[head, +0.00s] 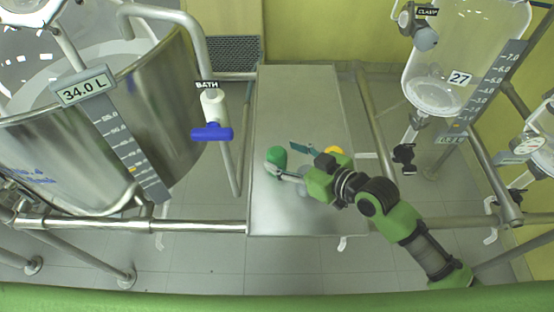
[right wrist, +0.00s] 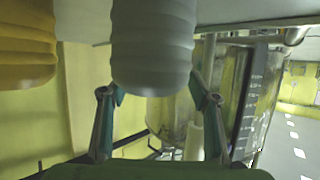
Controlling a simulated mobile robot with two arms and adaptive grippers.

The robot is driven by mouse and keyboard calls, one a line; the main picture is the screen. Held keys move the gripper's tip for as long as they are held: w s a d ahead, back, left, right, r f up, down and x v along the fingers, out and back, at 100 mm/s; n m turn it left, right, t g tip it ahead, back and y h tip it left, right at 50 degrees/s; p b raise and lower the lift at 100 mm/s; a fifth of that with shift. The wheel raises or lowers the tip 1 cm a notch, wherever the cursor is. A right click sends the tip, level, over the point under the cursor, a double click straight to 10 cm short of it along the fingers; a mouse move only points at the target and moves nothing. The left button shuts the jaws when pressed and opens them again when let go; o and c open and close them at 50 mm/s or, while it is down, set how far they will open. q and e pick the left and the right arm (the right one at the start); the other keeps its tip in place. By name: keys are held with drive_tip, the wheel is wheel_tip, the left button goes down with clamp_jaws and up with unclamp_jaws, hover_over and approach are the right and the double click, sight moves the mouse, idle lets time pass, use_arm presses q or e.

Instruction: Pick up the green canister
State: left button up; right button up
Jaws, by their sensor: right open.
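In the right wrist view a pale grey ribbed canister (right wrist: 153,45) shows in front of and between the open fingers (right wrist: 158,97). The green canister does not show there. A yellow canister (head: 334,151) is partly hidden behind my right gripper in the head view; it also shows in the wrist view (right wrist: 26,50). My left gripper is not in view.
The metal table (head: 297,95) is bare at its far end and near end. A large steel vessel (head: 165,105) stands left of it, with a blue-handled bath valve (head: 212,132). A glass reactor (head: 435,85) hangs at the right, with metal rails around.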

drive_tip(key=x, duration=0.3)
drive_tip(key=shift+w+a+f, duration=0.15)
drive_tip(key=shift+a+f, duration=0.05)
drive_tip(key=shift+f, duration=0.1)
drive_tip(key=c, duration=1.2)
drive_tip(key=shift+c, duration=0.2)
drive_tip(key=shift+r, duration=0.1)
